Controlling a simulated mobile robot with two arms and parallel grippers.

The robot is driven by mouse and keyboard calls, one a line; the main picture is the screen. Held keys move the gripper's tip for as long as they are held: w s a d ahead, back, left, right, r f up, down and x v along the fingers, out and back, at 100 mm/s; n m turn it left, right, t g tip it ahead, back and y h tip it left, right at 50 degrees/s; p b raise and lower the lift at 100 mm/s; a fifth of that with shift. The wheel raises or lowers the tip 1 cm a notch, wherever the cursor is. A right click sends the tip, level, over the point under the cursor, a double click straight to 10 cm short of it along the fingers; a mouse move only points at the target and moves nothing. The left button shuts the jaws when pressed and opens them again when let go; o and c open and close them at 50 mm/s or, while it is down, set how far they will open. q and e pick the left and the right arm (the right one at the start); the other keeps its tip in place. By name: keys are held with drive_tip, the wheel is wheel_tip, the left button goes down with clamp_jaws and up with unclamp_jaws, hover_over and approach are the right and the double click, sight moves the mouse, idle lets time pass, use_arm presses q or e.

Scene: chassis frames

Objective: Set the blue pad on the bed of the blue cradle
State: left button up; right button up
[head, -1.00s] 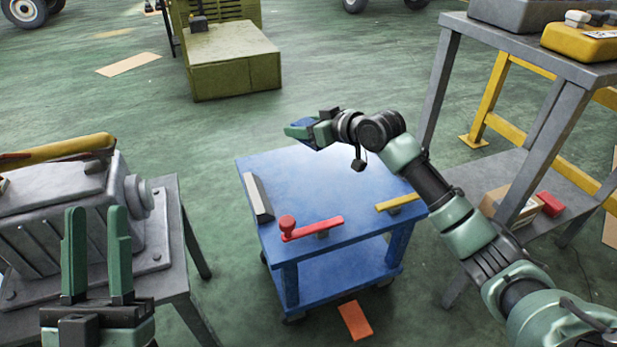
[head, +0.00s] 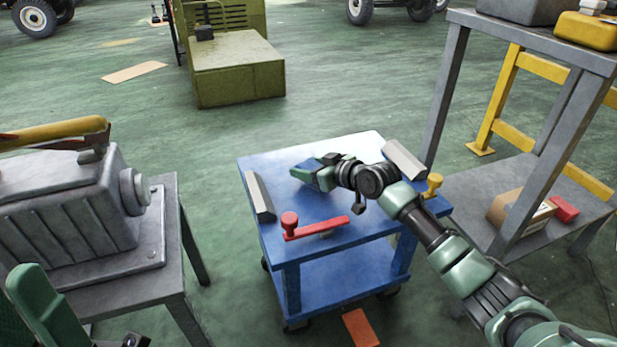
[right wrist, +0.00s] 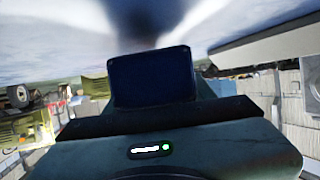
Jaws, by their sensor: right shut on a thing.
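The blue cradle (head: 300,220) is a cart-like stand with a flat blue bed and a grey slanted rail at its left (head: 259,196) and right (head: 404,161). My right gripper (head: 313,173) is low over the back middle of the bed, between the rails. It is shut on the blue pad (right wrist: 152,78), a dark blue block in the right wrist view. Beyond the pad is a pale surface with a dark shadow. Whether the pad touches the bed I cannot tell. My left gripper (head: 45,305) is cut off at the lower left, away from the cradle; its opening is unclear.
A grey machine on a table (head: 175,240) is at left, a grey shelf rack (head: 453,85) at right. An orange sheet (head: 360,328) lies on the floor.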

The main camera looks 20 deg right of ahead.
drive_tip(key=shift+f, duration=0.8)
drive_tip(key=o, duration=1.4)
drive_tip(key=shift+f, duration=0.1)
drive_tip(key=shift+c, duration=0.2)
